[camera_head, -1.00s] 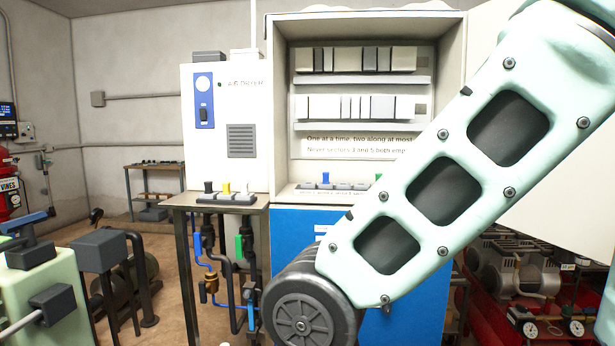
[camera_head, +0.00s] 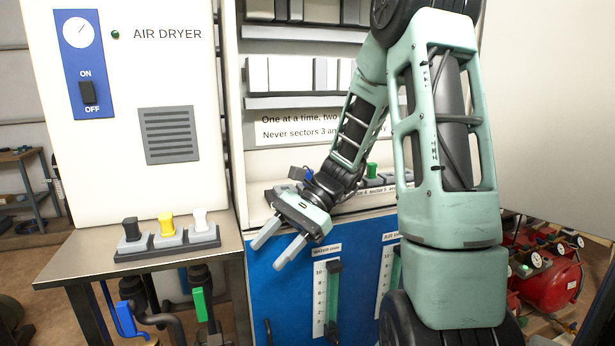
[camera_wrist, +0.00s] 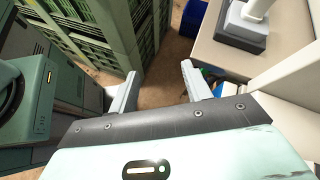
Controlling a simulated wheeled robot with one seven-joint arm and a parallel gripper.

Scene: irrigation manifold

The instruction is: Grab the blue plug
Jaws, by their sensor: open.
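The blue plug (camera_head: 297,173) shows small in the head view, on the cabinet's ledge just behind my gripper. My wrist and gripper hide part of it and most of the grey block row under it. My gripper (camera_head: 268,254) is open and empty, in front of the ledge. Its fingers point down and left, away from the plug. In the wrist view the open fingers (camera_wrist: 160,80) have only floor between them, and I cannot make out the blue plug there.
A metal table (camera_head: 70,262) at left bears a grey block (camera_head: 168,243) with black, yellow (camera_head: 166,223) and white plugs. A green plug (camera_head: 372,170) stands on the ledge right of my forearm. The blue cabinet front (camera_head: 280,295) lies below. Green crates (camera_wrist: 95,30) show in the wrist view.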

